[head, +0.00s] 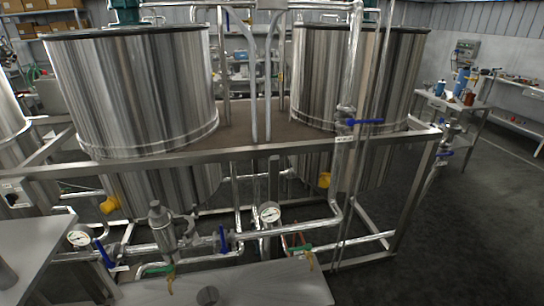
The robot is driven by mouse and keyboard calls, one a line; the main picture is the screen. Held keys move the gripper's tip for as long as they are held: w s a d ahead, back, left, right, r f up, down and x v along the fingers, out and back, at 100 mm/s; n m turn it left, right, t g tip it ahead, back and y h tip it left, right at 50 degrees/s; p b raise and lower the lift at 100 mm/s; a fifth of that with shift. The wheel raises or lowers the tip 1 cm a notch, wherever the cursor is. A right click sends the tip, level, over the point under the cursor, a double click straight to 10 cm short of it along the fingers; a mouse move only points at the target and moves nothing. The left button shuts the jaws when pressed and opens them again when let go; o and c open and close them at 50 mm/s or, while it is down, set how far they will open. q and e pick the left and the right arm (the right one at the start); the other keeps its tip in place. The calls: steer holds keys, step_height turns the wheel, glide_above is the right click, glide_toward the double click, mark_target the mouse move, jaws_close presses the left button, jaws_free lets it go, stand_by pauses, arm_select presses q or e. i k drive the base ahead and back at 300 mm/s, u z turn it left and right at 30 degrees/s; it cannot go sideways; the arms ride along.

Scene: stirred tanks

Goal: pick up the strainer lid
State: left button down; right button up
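A metal strainer (163,232) stands upright in the lower pipe run, left of centre. A small grey cap-like piece (155,208) sits at its top and looks like the strainer lid; the picture is too small to tell how it is fastened. Neither of my grippers shows in the head view.
Two large steel tanks (135,90) and (350,75) stand in a metal frame (270,149). A grey table (35,245) is at left. Open floor (470,230) lies at right.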

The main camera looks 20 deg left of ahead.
mark_target(160, 219)
steer(key=u, duration=1.45)
